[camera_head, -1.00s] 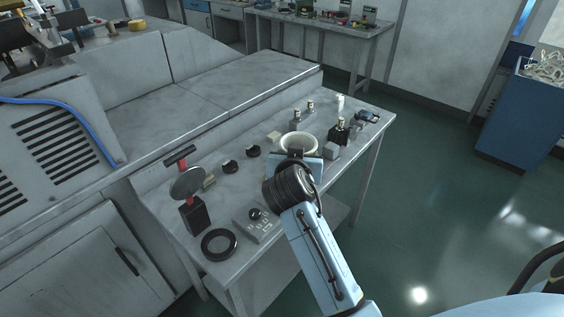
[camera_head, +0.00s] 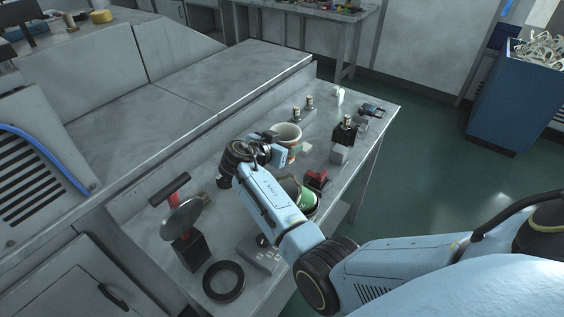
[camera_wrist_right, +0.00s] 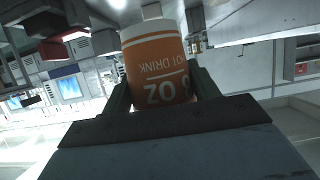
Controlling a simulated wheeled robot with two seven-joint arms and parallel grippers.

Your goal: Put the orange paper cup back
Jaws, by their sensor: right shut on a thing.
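The orange paper cup (camera_wrist_right: 158,68) fills the middle of the right wrist view. Its orange side has white bands and lettering that reads upside down in that picture. My right gripper (camera_wrist_right: 160,88) is shut on it, with a dark finger on each side. In the head view the cup (camera_head: 287,134) shows its pale open rim upward above the bench, with a little orange below the rim. My right gripper (camera_head: 276,150) is beside its lower left, partly hidden by my wrist. I cannot tell whether the cup's base touches the bench. My left gripper is not in view.
The grey bench (camera_head: 340,185) carries a green container (camera_head: 303,198) partly behind my arm, a red object (camera_head: 317,179), a grey block (camera_head: 339,154), a black-and-red stand with a round disc (camera_head: 184,217) and a black ring (camera_head: 223,281). Small bottles stand at the back.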

